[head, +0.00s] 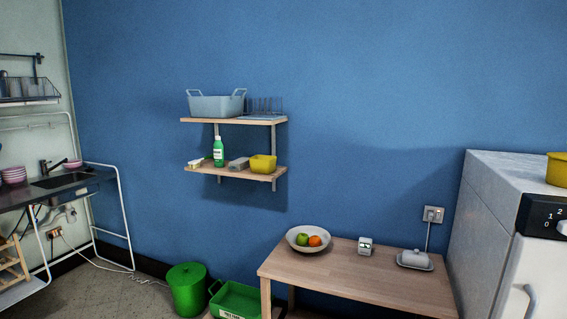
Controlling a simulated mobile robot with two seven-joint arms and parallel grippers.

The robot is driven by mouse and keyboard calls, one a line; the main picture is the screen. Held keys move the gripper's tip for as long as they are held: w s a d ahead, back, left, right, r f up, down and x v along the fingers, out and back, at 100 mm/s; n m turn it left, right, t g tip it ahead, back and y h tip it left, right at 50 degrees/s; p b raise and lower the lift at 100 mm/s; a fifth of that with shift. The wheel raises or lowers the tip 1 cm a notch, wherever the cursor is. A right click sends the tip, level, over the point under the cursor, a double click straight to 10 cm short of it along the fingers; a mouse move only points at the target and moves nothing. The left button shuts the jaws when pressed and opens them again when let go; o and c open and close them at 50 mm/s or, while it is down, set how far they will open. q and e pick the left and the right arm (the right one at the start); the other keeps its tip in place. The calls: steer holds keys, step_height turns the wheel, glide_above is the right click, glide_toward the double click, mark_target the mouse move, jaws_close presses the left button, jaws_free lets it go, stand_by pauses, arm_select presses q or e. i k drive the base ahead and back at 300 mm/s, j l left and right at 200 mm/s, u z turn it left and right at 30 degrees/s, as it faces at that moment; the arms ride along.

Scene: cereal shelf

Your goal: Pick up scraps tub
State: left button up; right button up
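I cannot tell from the picture which container is the scraps tub. A green lidded bin (187,290) stands upright on the floor near the blue wall. Right of it is an open green crate (238,298) with a white label too small to read, cut off by the bottom edge. A small yellow tub (263,163) sits at the right end of the lower wall shelf. Neither of my grippers shows in the head view.
A wooden table (345,272) holds a fruit bowl (290,240), a small white timer and a butter dish. The wall shelf (233,172) also holds a green bottle (218,152). A sink unit (70,183) stands left, a white appliance (485,240) right. Floor left of the bin is mostly clear, with a cable.

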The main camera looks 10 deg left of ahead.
mark_target(262, 164)
steer(key=i+j+z, duration=0.15)
steer(key=i, duration=0.4)
steer(key=i+j+z, duration=0.2)
steer(key=i, duration=0.4)
steer(key=i+j+z, duration=0.15)
steer(key=i, duration=0.35)
steer(key=i+j+z, duration=0.2)
steer(key=i+j, duration=0.25)
steer(key=i, duration=0.1)
